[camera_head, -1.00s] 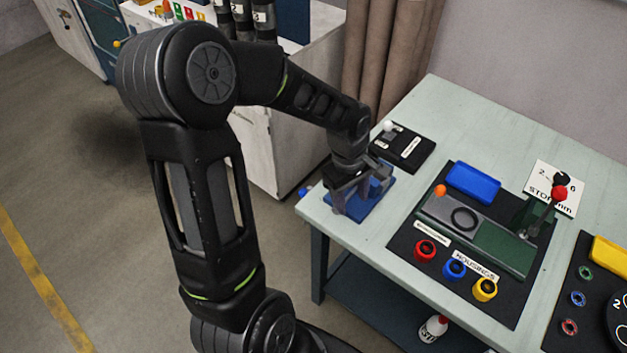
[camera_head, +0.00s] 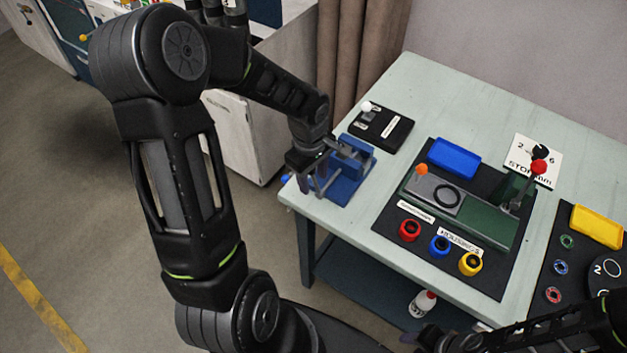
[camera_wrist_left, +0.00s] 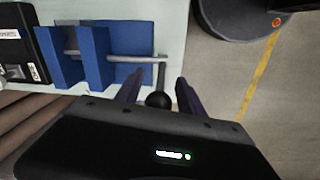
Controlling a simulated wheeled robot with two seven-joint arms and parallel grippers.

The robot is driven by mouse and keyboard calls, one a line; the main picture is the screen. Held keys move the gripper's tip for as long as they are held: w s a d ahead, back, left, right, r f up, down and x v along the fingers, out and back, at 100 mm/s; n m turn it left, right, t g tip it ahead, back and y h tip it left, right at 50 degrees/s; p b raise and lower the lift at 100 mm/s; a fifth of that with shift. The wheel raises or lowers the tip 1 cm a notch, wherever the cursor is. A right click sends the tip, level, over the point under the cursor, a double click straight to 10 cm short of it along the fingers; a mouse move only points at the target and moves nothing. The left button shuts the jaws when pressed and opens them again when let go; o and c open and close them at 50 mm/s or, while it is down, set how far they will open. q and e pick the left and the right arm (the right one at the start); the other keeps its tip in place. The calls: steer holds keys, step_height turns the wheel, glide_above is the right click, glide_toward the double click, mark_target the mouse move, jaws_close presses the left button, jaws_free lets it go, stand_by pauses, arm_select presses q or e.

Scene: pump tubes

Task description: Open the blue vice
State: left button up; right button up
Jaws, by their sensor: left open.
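The blue vice (camera_head: 352,182) stands on the near left corner of the pale green table. In the left wrist view its two upright blue jaws (camera_wrist_left: 93,55) stand a small gap apart on a blue base, with a grey screw rod (camera_wrist_left: 125,59) running through. A crank handle at the rod's end carries a dark round knob (camera_wrist_left: 158,101). My left gripper (camera_head: 313,182) is at the vice's left end. In the wrist view, my left gripper (camera_wrist_left: 159,85) is open, one finger on each side of the knob; contact cannot be told. My right arm (camera_head: 560,325) shows at lower right, its gripper unclear.
A black box with a white knob (camera_head: 384,130) stands behind the vice. To the right, a black mat (camera_head: 392,222) holds a green press (camera_head: 487,225), a blue tray (camera_head: 454,158) and coloured rings. A bottle (camera_head: 423,303) stands on the lower shelf.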

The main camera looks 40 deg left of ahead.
arm_select(q)
steer(key=shift+w+f, duration=0.1)
steer(key=shift+f, duration=1.15)
jaws_close()
stand_by(0.5)
